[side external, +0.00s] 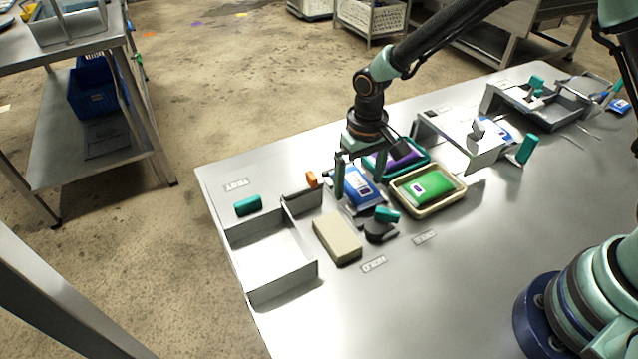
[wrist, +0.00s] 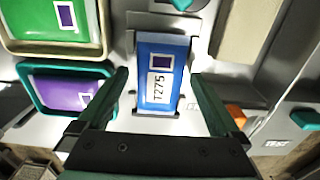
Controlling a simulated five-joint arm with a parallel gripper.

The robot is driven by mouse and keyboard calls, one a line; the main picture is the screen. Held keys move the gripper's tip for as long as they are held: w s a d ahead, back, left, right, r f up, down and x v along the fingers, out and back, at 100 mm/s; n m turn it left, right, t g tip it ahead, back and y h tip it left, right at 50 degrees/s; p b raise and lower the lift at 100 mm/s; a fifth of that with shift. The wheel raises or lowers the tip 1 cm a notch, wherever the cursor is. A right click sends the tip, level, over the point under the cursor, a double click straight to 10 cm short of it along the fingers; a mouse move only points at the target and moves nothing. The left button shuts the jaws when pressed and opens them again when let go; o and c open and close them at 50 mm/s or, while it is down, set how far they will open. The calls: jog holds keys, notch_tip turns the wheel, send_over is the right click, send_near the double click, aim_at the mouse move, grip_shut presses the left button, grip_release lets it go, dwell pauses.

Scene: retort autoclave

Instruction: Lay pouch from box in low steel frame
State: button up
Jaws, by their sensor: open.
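A blue pouch (side external: 364,190) with a white label lies flat under my gripper (side external: 360,184). In the wrist view the pouch (wrist: 160,50) reads T275 and lies between the two fingers (wrist: 159,76). The fingers are open, one on each side of the pouch, with a gap visible at both sides. Grey metal pieces of what looks like a low steel frame (wrist: 148,19) show at the pouch's ends. A green pouch (side external: 429,186) lies in a cream box (side external: 443,207). A purple pouch (side external: 405,152) lies in a teal box (side external: 425,158), partly hidden by my gripper.
A dark clamp with a teal handle (side external: 386,215) stands close in front of the blue pouch. A beige block (side external: 337,238) and an open steel tray (side external: 278,262) are to the left. An orange piece (side external: 312,179) is near my gripper. The front of the table is clear.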

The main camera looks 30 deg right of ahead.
aim_at(359, 184)
notch_tip(359, 184, up, 12)
jog(key=s+d+r+t, duration=0.5)
jog(key=s+d+r, duration=0.5)
jog(key=s+d, duration=0.2)
jog(key=shift+d+r, duration=0.25)
jog(key=shift+d, duration=0.75)
